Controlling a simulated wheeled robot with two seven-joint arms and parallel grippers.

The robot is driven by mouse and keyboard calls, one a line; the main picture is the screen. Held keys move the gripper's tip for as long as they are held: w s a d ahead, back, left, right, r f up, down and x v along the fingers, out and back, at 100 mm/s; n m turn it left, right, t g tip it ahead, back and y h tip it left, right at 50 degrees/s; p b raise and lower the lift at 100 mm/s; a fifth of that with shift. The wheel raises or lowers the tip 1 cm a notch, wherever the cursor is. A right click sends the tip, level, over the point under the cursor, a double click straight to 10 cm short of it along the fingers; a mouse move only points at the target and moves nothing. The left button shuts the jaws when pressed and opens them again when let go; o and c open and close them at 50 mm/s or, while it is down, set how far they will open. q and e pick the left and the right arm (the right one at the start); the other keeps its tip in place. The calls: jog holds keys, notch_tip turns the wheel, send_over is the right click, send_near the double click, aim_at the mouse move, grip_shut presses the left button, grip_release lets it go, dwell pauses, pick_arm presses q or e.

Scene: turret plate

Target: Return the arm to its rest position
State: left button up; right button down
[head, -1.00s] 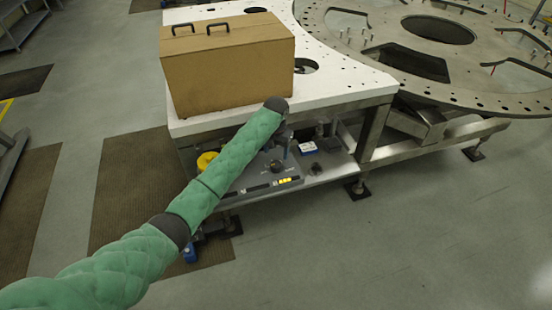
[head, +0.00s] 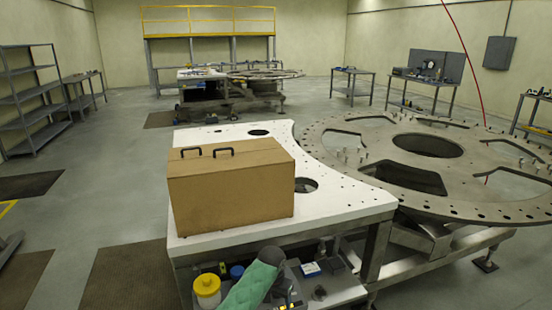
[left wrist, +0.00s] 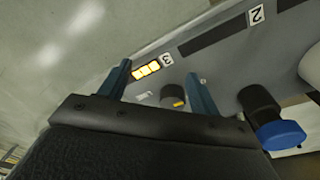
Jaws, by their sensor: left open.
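My left arm's green sleeve (head: 252,288) rises from the bottom edge in the head view. Its dark wrist end is over the lower shelf, and the left gripper (head: 281,286) there is small and partly hidden. In the left wrist view the left gripper (left wrist: 158,72) has its two blue-grey fingers apart, with nothing held between them. Beyond the fingers lies a grey tray (left wrist: 220,68) with labels 3 and 2, yellow pieces (left wrist: 146,69) and a dark knob-like part (left wrist: 172,96). My right gripper is not in view.
A brown case (head: 232,190) with two handles stands on the white plate (head: 340,202) above the shelf. A yellow-lidded jar (head: 207,290) is left of my arm. A large metal ring plate (head: 440,195) is at right. Open floor (head: 130,215) lies left.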

pick_arm(q)
jog(key=s+a+f+n+t, duration=0.1)
jog(key=s+a, duration=0.3)
jog(key=s, duration=0.6)
jog(key=s+a+f, duration=0.1)
jog(key=s+a, duration=0.4)
jog(key=s, duration=0.5)
jog(key=s+a+f+n+t, duration=0.1)
jog(key=s+a, duration=0.3)
jog(key=s, duration=0.6)
jog(key=s+a+r+n+t, duration=0.1)
jog(key=s+a+r, duration=0.5)
jog(key=s+a, duration=0.5)
jog(key=w+d+f+b, duration=0.1)
jog(key=d+f, duration=0.1)
jog(key=f, duration=1)
jog(key=d+f+b, duration=0.1)
jog(key=d+f, duration=0.1)
jog(key=f, duration=1.1)
jog(key=s+f, duration=0.4)
jog(key=f, duration=0.9)
jog(key=s+f+g+b, duration=0.1)
jog(key=s+f, duration=0.3)
jog(key=f, duration=0.9)
jog(key=shift+s+f+g+y, duration=0.2)
jog(key=shift+s+g+y, duration=0.1)
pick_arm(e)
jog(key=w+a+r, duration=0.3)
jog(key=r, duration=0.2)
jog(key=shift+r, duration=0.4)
